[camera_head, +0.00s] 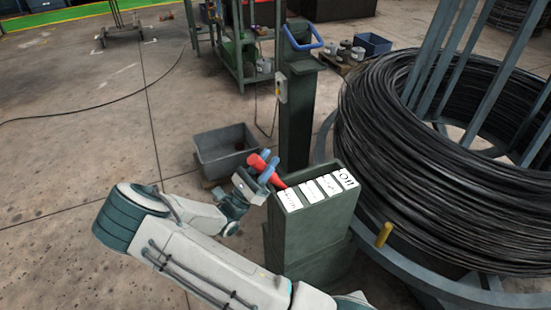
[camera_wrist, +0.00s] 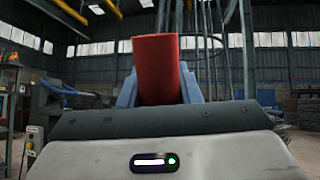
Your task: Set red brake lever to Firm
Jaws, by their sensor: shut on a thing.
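The red brake lever (camera_head: 256,164) sticks up and to the left out of the top of a dark green control box (camera_head: 312,238). White labels (camera_head: 316,193) lie along the box top; "Off" is readable at the far right end, and the others are too small to read. The lever leans over the left end of the label row. My gripper (camera_head: 268,167) is shut on the lever, its blue fingers on either side of it. In the wrist view the lever (camera_wrist: 157,70) stands between the blue fingers. The slot at its base is mostly hidden.
A large coil of black wire (camera_head: 450,150) on a blue-grey frame stands close to the right of the box. The floor at left is open.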

